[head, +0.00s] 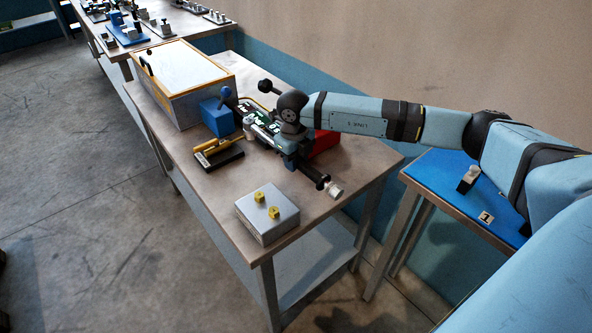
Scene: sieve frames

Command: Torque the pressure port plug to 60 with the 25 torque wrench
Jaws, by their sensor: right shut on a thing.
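My right gripper (302,163) hangs over the right edge of the middle table, below its dark wrist. It is shut on a dark tool with a black shaft and a silver end (335,190), which looks like a wrench; any size mark on it is unreadable. A grey block (252,224) at the table's near corner bears two yellow plug-like caps (274,212). I cannot tell whether one is the pressure port plug. The silver end is apart from these caps, up and to the right in the picture. My left gripper is not in view.
A green labelled holder (262,122) is partly behind my wrist, with a red object (325,143) beside it. A blue block (216,117), a black-and-yellow stand (217,155) and a large lidded case (183,77) stand farther left. A blue-topped table (435,172) is at right.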

